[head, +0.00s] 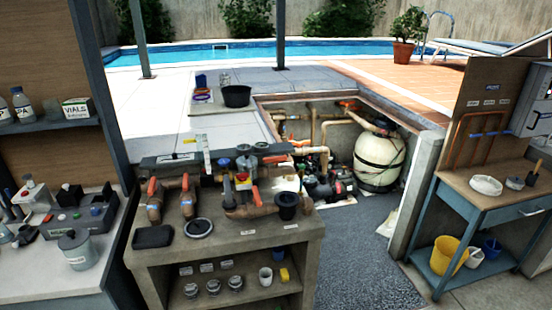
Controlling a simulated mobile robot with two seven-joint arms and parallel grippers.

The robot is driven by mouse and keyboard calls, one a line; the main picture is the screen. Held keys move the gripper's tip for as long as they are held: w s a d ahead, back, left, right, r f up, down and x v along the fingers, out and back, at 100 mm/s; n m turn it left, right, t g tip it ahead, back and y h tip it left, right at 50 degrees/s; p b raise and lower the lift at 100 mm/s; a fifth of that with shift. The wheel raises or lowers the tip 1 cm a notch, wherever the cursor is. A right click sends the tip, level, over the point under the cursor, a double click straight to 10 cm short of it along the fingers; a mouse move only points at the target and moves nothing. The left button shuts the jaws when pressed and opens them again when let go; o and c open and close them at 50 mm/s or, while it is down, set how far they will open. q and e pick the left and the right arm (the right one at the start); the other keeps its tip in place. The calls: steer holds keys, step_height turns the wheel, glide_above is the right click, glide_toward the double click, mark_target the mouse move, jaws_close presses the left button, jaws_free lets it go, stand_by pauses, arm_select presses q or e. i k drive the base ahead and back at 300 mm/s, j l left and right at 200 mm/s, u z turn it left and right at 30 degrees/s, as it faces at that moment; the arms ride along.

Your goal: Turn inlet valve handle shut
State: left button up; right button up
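Several valves with orange-red handles are in view, and I cannot read which one is the inlet valve. In the sunken pit, one orange handle (348,104) is on the pipes at the back, beside the large cream filter tank (380,160). Another orange handle (301,142) is on the pipes at the pit's left. On the concrete bench in front, valve bodies carry an orange handle (152,187), a second orange handle (185,182) and a third orange handle (257,196). Whether any valve is open or shut is too small to tell. Neither gripper is in view.
A grey gravel floor (365,260) lies clear between the concrete bench (232,255) and the blue work table (480,205) at right. A yellow bucket (447,256) is on that table's lower shelf. A lab counter (100,262) stands at left, near a post (98,80).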

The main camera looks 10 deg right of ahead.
mark_target(275, 160)
steer(key=i+l+u, duration=0.2)
steer(key=l, duration=0.15)
steer(key=i+l+u, duration=0.2)
steer(key=l, duration=0.15)
steer(key=i+l+u, duration=0.15)
steer(key=l, duration=0.2)
steer(key=i+l+u, duration=0.2)
steer(key=l, duration=0.2)
steer(key=k, duration=0.1)
